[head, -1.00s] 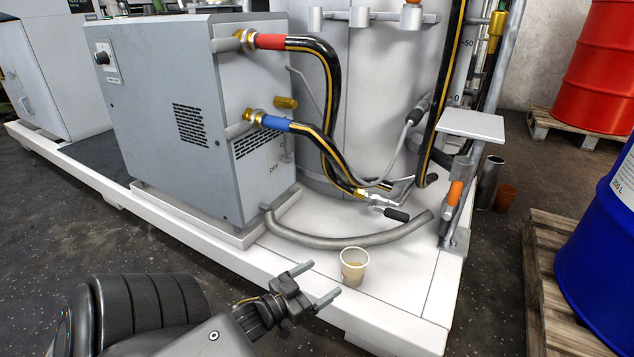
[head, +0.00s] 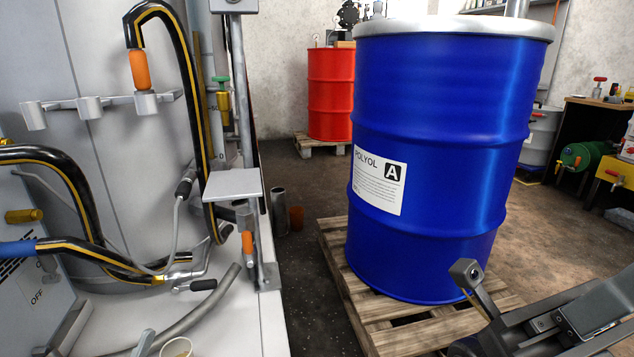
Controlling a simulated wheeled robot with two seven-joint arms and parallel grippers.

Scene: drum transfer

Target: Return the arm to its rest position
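My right arm comes in from the lower right corner. Its gripper (head: 464,308) is low in front of the blue drum, with its two fingers apart and nothing between them. Of my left gripper, only what looks like one grey fingertip (head: 145,343) shows at the bottom edge, just left of a paper cup (head: 178,348). The other finger and the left arm are out of frame.
The blue drum (head: 430,150), labelled POLYOL A, stands on a wooden pallet (head: 372,322) close to my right gripper. A red drum (head: 330,95) is behind. Black hoses and a grey pipe (head: 205,305) lie on the white machine base at left. Dark floor shows between.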

